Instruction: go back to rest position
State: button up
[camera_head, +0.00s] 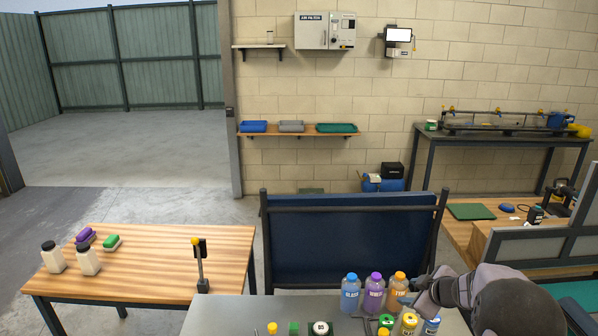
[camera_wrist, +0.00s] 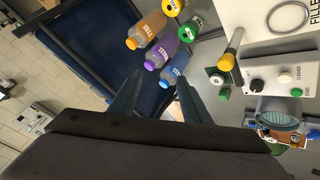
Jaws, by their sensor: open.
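My gripper (camera_head: 424,283) is at the lower right in the head view, beside the row of bottles on the grey worktop (camera_head: 235,318). In the wrist view my gripper (camera_wrist: 152,90) shows two dark fingers spread apart with nothing held between them. A blue bottle (camera_head: 351,294), a purple bottle (camera_head: 374,293) and an orange bottle (camera_head: 397,291) stand in a row on the worktop. The wrist view shows the blue bottle (camera_wrist: 173,73), purple bottle (camera_wrist: 161,53) and orange bottle (camera_wrist: 146,31) beyond the fingertips. The fingers look apart from the bottles.
Yellow- and green-capped containers (camera_head: 408,323) stand close below my gripper. A dark blue panel (camera_head: 350,240) rises behind the worktop. A wooden table (camera_head: 150,265) at left holds two white bottles and brushes. A filler panel (camera_wrist: 285,75) is at the right in the wrist view.

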jog(key=s+a+m+g, duration=0.3)
jog(key=s+a, duration=0.2)
jog(key=s, duration=0.7)
jog(key=s+a+f+m+g+h, duration=0.1)
jog(key=s+a+m+g, duration=0.2)
jog(key=s, duration=0.9)
jog(key=s+a+f+m+g, duration=0.1)
jog(key=s+a+m+g, duration=0.2)
jog(key=s+a, duration=0.5)
jog(key=s+m, duration=0.1)
jog(key=s, duration=0.3)
jog(key=shift+a+h, duration=0.2)
jog(key=shift+h, duration=0.1)
